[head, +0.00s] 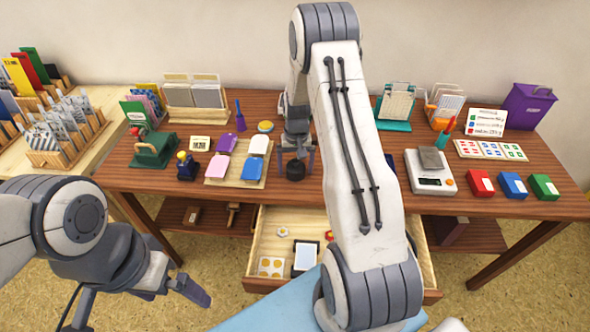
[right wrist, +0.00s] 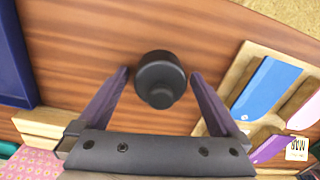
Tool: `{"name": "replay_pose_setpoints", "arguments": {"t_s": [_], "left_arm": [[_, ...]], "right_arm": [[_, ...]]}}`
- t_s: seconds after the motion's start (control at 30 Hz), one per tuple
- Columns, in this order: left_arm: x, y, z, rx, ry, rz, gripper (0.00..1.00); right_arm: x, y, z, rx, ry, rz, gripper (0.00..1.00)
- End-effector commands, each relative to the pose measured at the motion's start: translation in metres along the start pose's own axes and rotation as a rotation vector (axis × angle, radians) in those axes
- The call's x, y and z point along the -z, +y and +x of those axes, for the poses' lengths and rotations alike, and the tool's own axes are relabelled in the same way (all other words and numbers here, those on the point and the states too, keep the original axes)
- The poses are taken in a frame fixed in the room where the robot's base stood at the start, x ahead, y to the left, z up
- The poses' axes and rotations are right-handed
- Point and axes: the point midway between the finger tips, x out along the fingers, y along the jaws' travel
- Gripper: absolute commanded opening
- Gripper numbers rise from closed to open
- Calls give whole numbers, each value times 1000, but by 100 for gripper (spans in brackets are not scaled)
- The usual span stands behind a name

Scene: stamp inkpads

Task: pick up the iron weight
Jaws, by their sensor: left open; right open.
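The iron weight is a small black knobbed cylinder (head: 296,171) standing on the wooden table, right of the pad tray. It also shows in the right wrist view (right wrist: 160,80), seen from above. My right gripper (head: 297,160) is open over the weight. In the right wrist view its purple fingertips (right wrist: 159,75) lie on either side of the weight, with a gap on each side. My left gripper (head: 138,312) is open and empty in front of the table at the lower left.
A tray (head: 214,182) with several coloured pads lies left of the weight. A scale (head: 430,186) with a grey block on it stands to the right, beyond my right arm. An open drawer (head: 262,250) juts out below the tabletop. Stamp racks and card holders line the back.

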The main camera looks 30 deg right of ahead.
Motion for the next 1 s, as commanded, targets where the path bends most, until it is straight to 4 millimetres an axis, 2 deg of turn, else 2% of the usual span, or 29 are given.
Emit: {"name": "replay_pose_setpoints", "arguments": {"t_s": [0.07,0.1,0.17,0.3,0.33,0.77,1.0], "left_arm": [[0,0,0,0,0,0,100],[0,0,0,0,0,0,100],[0,0,0,0,0,0,100],[0,0,0,0,0,0,100],[0,0,0,0,0,0,100],[0,0,0,0,0,0,100],[0,0,3,0,0,0,100]], "right_arm": [[0,0,0,0,0,0,100],[0,0,0,0,0,0,85],[0,0,0,0,0,0,62],[0,0,0,0,0,0,8],[0,0,0,0,0,0,0],[2,0,-6,0,4,0,0],[2,0,-26,1,6,0,0]]}}
